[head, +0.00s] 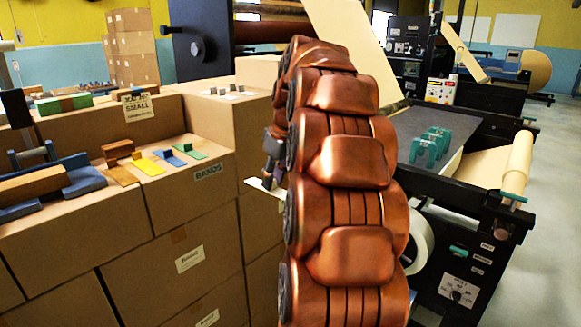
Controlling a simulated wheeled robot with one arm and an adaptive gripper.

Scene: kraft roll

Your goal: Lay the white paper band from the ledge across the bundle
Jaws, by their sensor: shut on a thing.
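The white paper band (264,187) shows as a small pale strip just right of the ledge, partly hidden by my gripper and my copper arm. My gripper (270,181) is shut on it, clear of the ledge's right edge. The ledge (205,171) is a cardboard box top labelled BANDS. On it lie a brown band, a yellow band (149,166), a blue band (171,157) and a green band (190,152), each with a small block. A brown block (32,184) in a blue cradle (90,180) at the left may be the bundle; I cannot be sure.
A box labelled SMALL (137,105) stands behind the ledge, and a taller box (226,108) behind it to the right. At right is a machine with a dark bed (420,140), green clamps (430,147) and a paper roll (517,165). My arm hides the middle.

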